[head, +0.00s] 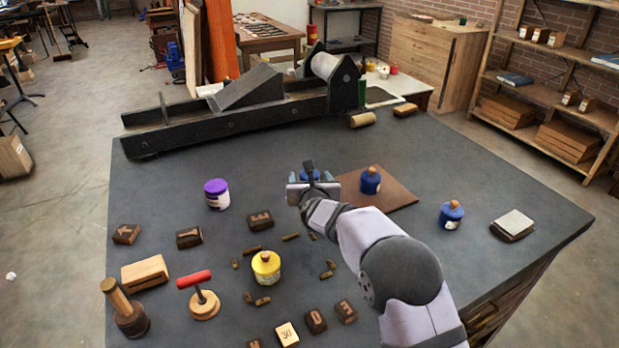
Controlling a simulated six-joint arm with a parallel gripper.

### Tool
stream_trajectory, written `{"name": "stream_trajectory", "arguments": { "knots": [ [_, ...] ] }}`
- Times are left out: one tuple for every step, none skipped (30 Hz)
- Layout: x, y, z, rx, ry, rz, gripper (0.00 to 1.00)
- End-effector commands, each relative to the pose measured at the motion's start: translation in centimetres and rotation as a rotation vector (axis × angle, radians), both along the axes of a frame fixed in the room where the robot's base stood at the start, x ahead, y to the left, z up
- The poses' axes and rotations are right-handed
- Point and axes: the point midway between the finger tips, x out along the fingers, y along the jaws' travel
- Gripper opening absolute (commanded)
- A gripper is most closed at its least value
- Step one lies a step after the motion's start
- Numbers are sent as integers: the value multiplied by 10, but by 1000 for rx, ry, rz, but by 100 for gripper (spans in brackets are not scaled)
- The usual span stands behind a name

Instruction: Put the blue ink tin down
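My gripper (311,183) is over the middle of the dark table (480,185), left of a brown mat (400,196). A blue ink tin (311,174) shows between its fingers, and the gripper looks shut on it. The fingers and wrist hide most of this tin, and I cannot tell how far it is above the table. A second blue tin (371,181) with a cork-coloured knob stands upright on the brown mat. A third blue tin (451,215), also with a knob, stands on the table to the right.
A purple-lidded tin (217,195) and a yellow tin (266,267) stand to the left. A pale-topped block (513,226) is at right. A dark press (250,105) spans the back.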

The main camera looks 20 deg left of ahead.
Motion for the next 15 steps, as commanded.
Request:
{"name": "stream_trajectory", "arguments": {
  "knots": [
    [3,1,-1,0,1,0,65],
    [4,2,-1,0,1,0,65],
    [5,2,-2,-1,1,0,65],
    [6,3,-3,-1,2,1,65],
    [7,3,-3,-1,1,1,65],
    [7,3,-3,-1,1,1,65],
    [8,3,-4,-1,1,1,65],
    [8,3,-4,-1,1,1,65],
    [8,3,-4,-1,1,1,65],
    [8,3,-4,-1,1,1,65],
    [8,3,-4,-1,1,1,65],
    [8,3,-4,-1,1,1,65],
    [8,3,-4,-1,1,1,65],
    [8,3,-4,-1,1,1,57],
    [8,3,-4,0,1,1,48]
  ]
}}
